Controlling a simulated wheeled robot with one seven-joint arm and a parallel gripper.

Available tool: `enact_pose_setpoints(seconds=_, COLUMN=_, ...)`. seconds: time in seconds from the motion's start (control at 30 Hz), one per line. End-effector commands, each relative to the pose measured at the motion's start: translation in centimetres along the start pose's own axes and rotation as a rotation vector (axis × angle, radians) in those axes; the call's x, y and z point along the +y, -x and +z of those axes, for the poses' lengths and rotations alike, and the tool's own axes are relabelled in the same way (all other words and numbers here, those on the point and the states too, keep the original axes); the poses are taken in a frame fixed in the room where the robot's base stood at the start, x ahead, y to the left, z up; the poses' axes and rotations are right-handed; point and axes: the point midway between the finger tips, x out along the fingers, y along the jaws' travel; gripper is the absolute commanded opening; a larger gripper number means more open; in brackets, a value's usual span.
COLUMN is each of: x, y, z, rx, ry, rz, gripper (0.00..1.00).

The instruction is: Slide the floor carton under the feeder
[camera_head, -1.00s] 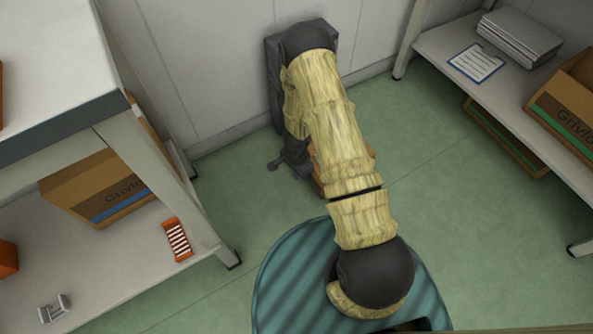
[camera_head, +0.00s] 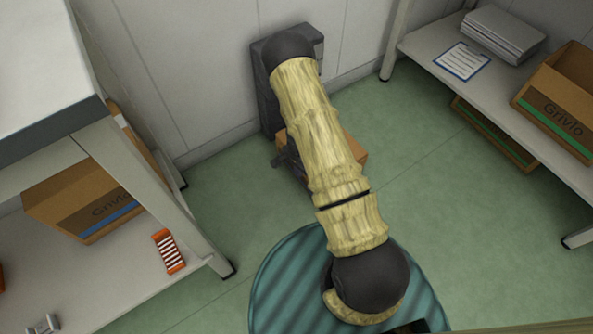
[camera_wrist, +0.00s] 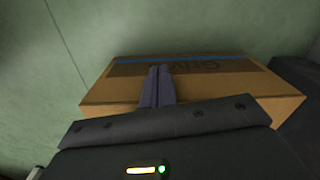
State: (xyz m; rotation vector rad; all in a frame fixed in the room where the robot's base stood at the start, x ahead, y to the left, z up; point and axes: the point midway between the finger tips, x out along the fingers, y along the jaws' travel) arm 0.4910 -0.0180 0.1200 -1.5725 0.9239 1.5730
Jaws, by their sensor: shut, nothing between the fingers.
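The floor carton shows in the wrist view (camera_wrist: 220,92) as a closed brown box with a blue stripe and dark printed band. In the head view my arm hides most of the gripper. A dark grey upright unit (camera_head: 264,100), apparently the feeder, stands against the wall behind my arm, close to the carton.
A left shelf unit (camera_head: 95,120) holds a blue-striped carton (camera_head: 85,205) and an orange striped item (camera_head: 168,252). A right shelf (camera_head: 425,50) holds papers and a green-striped box (camera_head: 560,105); another box (camera_head: 495,135) lies beneath. Green floor (camera_head: 450,200) between them is clear.

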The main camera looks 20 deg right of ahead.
Motion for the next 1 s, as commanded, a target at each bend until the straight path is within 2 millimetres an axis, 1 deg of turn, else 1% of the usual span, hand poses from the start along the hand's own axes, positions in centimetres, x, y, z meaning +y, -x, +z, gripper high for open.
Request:
enact_pose_setpoints(seconds=0.03, x=0.0, y=0.4, z=-0.4, rx=0.0, ry=-0.001, rz=0.0, gripper=0.0)
enact_pose_setpoints(seconds=0.2, x=-0.1, y=0.2, z=-1.3, rx=0.0, ry=0.002, rz=0.0, gripper=0.0)
enact_pose_setpoints(seconds=0.57, x=-0.1, y=0.0, z=-1.3, rx=0.0, ry=0.003, rz=0.0, gripper=0.0)
enact_pose_setpoints(seconds=0.67, x=-0.1, y=0.0, z=-1.0, rx=0.001, ry=0.002, rz=0.0, gripper=0.0)
enact_pose_setpoints(seconds=0.77, x=-0.2, y=0.0, z=-0.1, rx=-0.002, ry=0.002, rz=-0.001, gripper=0.0)
enact_pose_setpoints(seconds=0.93, x=-0.5, y=0.0, z=2.5, rx=-0.003, ry=0.001, rz=0.0, gripper=0.0)
enact_pose_setpoints(seconds=1.0, x=-0.4, y=1.9, z=2.0, rx=0.002, ry=-0.005, rz=-0.001, gripper=0.0)
